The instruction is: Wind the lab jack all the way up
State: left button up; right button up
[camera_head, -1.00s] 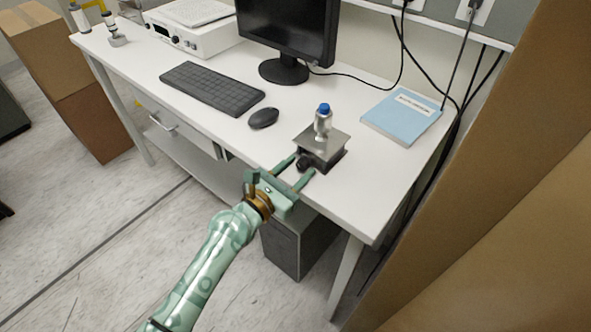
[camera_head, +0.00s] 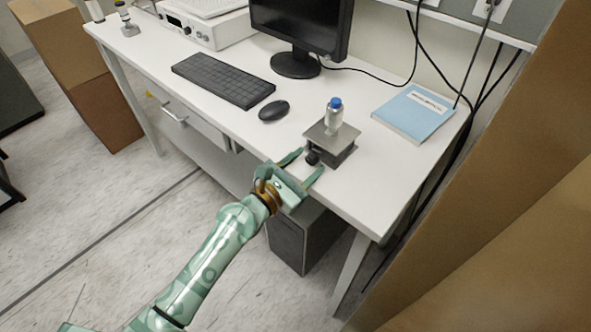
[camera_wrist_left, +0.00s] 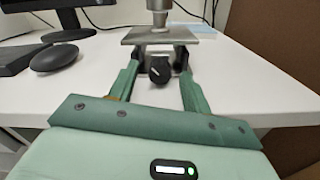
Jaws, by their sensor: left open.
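The lab jack (camera_head: 336,144) stands on the white desk near its front edge, its top plate raised above its base. A small bottle with a blue cap (camera_head: 334,117) stands upright on the plate. In the left wrist view the fingers (camera_wrist_left: 158,78) look apart from the knob. My right gripper is not in view.
A mouse (camera_head: 273,110), a keyboard (camera_head: 222,80) and a monitor (camera_head: 300,28) are left of and behind the jack. A blue book (camera_head: 414,113) lies to the right. Cardboard (camera_head: 500,190) fills the right side.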

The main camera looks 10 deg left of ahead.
pick_arm(q)
jog(key=shift+s+a, duration=0.3)
jog(key=shift+s, duration=0.05)
jog(key=b+v, duration=0.2)
jog(key=v, duration=1.3)
jog(key=shift+b, duration=0.4)
jog(key=shift+s+r, duration=0.1)
